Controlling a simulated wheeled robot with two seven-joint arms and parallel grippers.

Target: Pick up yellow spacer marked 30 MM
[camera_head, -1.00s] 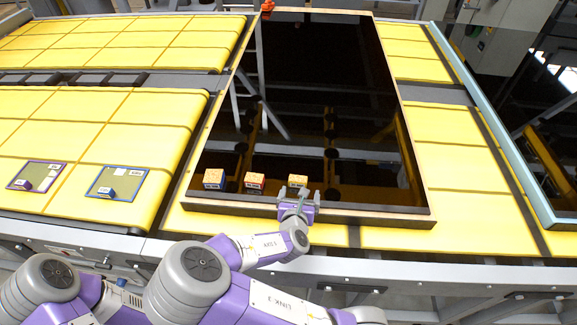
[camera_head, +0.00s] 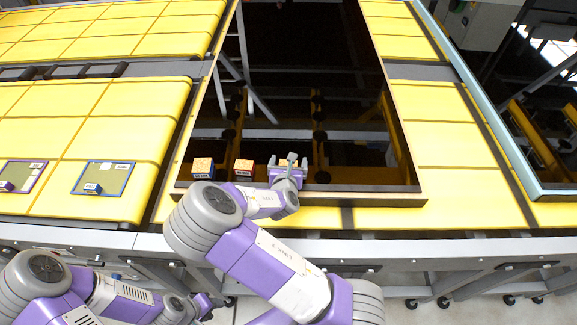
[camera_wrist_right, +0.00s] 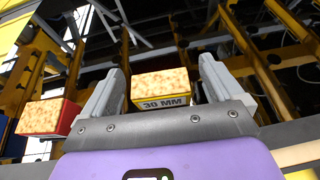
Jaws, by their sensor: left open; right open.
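The spacer marked 30 MM (camera_wrist_right: 163,90) lies between the fingers of my open right gripper (camera_wrist_right: 157,88) in the right wrist view, with a gap on each side. Its top is speckled tan and its label faces the gripper. In the head view this spacer (camera_head: 287,162) sits on the dark panel's near edge, partly hidden by my right gripper (camera_head: 288,170). A red-sided spacer (camera_head: 244,167) and a blue-sided spacer (camera_head: 202,167) stand to its left. The red one also shows in the right wrist view (camera_wrist_right: 47,117). My left gripper (camera_head: 203,304) is low in the head view, away from the spacers.
The large dark glossy panel (camera_head: 300,90) has a raised frame, with its near rail (camera_head: 370,198) close to my right gripper. Yellow padded tables (camera_head: 100,130) lie on both sides. Two framed plates (camera_head: 103,178) lie on the left table.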

